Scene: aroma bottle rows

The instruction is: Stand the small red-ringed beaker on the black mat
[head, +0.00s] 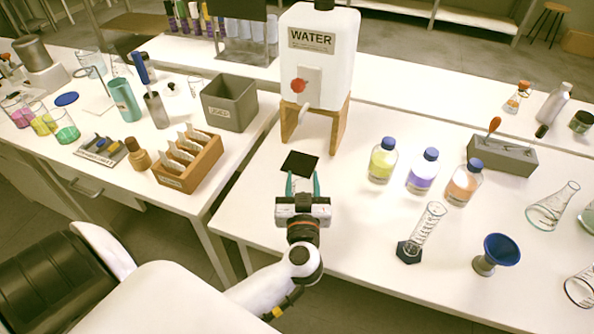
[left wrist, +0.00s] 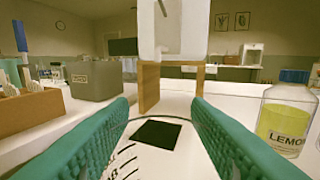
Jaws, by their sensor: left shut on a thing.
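The black mat (head: 299,163) is a small dark square on the white table, in front of the water jug's stand. In the left wrist view the mat (left wrist: 157,134) shows between my fingers, just beyond the held glass. My left gripper (head: 303,180) points at the mat from the near side. Its teal fingers (left wrist: 163,110) are shut on a clear glass beaker (left wrist: 150,166) with black markings, seen at the bottom of the left wrist view. Its red ring and its base are hidden. In the head view the beaker can hardly be made out. My right gripper is out of view.
The water jug (head: 320,60) stands on a wooden stand (head: 338,128) behind the mat. Yellow (head: 382,162), purple (head: 422,172) and orange (head: 463,184) bottles stand to the right. A graduated cylinder (head: 425,230) and blue funnel (head: 501,250) are nearer. The left table holds a wooden rack (head: 200,172).

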